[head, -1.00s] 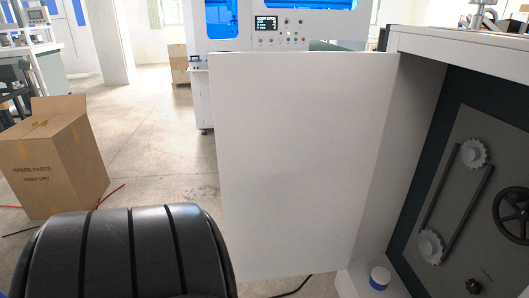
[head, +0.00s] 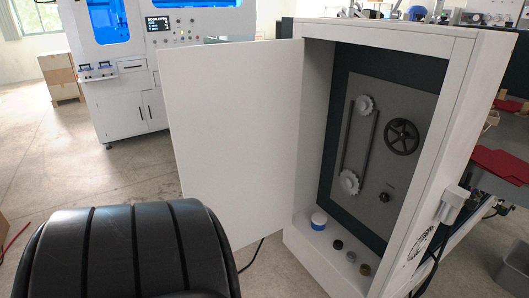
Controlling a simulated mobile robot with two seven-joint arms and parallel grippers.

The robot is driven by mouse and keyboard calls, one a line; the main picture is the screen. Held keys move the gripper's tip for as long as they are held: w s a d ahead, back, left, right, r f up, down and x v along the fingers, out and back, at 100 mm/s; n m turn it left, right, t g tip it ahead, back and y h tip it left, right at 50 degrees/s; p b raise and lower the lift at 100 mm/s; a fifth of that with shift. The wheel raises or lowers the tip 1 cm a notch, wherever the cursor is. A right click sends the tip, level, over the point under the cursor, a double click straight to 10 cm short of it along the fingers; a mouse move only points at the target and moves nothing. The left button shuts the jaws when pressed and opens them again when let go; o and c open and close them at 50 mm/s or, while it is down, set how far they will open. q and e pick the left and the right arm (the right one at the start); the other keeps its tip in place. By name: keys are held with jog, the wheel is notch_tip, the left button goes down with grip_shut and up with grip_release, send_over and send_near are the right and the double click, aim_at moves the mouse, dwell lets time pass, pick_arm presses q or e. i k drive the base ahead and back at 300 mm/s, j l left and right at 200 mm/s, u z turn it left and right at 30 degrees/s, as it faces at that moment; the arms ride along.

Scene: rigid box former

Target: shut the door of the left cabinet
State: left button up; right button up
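The white cabinet (head: 459,85) stands right of centre with its front open. Its white door (head: 232,130) stands wide open, swung out to the left of the opening. Inside, a grey panel (head: 388,175) carries two sprockets with a chain and a black handwheel (head: 401,137). A black ribbed rounded part of my own body fills the lower left. It hides the floor there and lies in front of the door's lower left edge in the picture. Neither of my grippers shows.
A white machine (head: 125,75) with a screen stands behind the door. A cable hangs at the cabinet's right side. Floor is clear left of the door.

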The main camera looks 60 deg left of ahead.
aim_at(233, 109)
jog(key=j+z, duration=0.1)
jog(key=j, duration=0.3)
jog(key=k+j, duration=0.15)
jog(key=j, duration=0.2)
jog(key=j+z, duration=0.15)
jog(key=j, duration=0.2)
jog(key=k+j, duration=0.15)
jog(key=j, duration=0.2)
jog(key=k+j, duration=0.1)
jog(key=j, duration=0.3)
jog(key=k+j, duration=0.1)
jog(key=j, duration=0.3)
jog(key=k+j, duration=0.1)
jog(key=j, duration=0.3)
jog(key=k+j, duration=0.1)
jog(key=j, duration=0.3)
jog(key=k+j, duration=0.1)
jog(key=j, duration=0.3)
jog(key=k+j+z, duration=0.1)
jog(key=j, duration=0.3)
jog(key=k+j, duration=0.1)
jog(key=j, duration=0.3)
